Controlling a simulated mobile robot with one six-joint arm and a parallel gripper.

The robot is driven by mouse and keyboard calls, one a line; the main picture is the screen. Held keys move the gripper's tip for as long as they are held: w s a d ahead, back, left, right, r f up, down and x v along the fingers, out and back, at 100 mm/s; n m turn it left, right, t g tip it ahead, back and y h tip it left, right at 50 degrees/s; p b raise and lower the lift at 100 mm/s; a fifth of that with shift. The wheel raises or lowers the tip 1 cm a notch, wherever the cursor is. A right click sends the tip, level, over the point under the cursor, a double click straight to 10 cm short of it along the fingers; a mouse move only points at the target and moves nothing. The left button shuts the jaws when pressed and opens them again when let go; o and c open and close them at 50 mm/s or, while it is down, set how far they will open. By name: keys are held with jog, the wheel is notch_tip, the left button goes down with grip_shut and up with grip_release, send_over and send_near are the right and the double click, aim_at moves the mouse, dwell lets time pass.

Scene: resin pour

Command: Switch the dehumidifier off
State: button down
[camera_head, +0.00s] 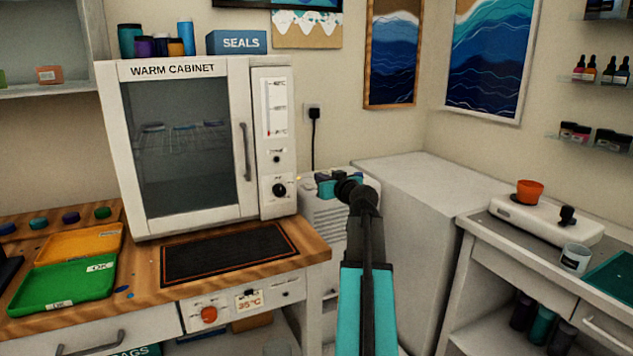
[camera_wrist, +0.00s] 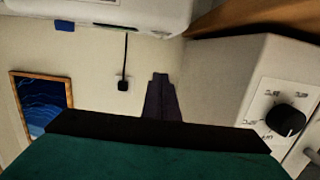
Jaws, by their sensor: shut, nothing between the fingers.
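The dehumidifier looks to be the white louvred unit (camera_head: 325,222) standing between the wooden bench and the grey-white block. My arm and gripper hide part of its top and right side. In the wrist view, which looks upside down, a white body that is probably the same unit (camera_wrist: 172,18) shows at the top edge, with a dark strip on it. Its switch cannot be made out clearly. My gripper (camera_head: 328,184) is over the unit's top in the head view; contact cannot be told. Its dark fingers (camera_wrist: 161,82) are together and empty in the wrist view.
The warm cabinet (camera_head: 222,68) stands left on the wooden bench (camera_head: 312,245), its black knob (camera_head: 279,190) close to my gripper; the knob also shows in the wrist view (camera_wrist: 286,120). A wall plug (camera_head: 314,113) has a cord running down. The grey-white block (camera_head: 410,180) has a clear top.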

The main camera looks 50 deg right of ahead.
send_over(310, 188)
jog(key=s, duration=0.1)
jog(key=shift+s+a+f, duration=0.1)
jog(key=shift+a+f, duration=0.3)
jog(key=shift+f, duration=0.1)
jog(key=f, duration=0.1)
jog(key=w+f, duration=0.1)
jog(key=f, duration=0.1)
jog(key=shift+w+d, duration=0.1)
jog(key=shift+d, duration=0.1)
jog(key=shift+w+f, duration=0.1)
jog(key=shift+f, duration=0.5)
jog(key=shift+d, duration=0.1)
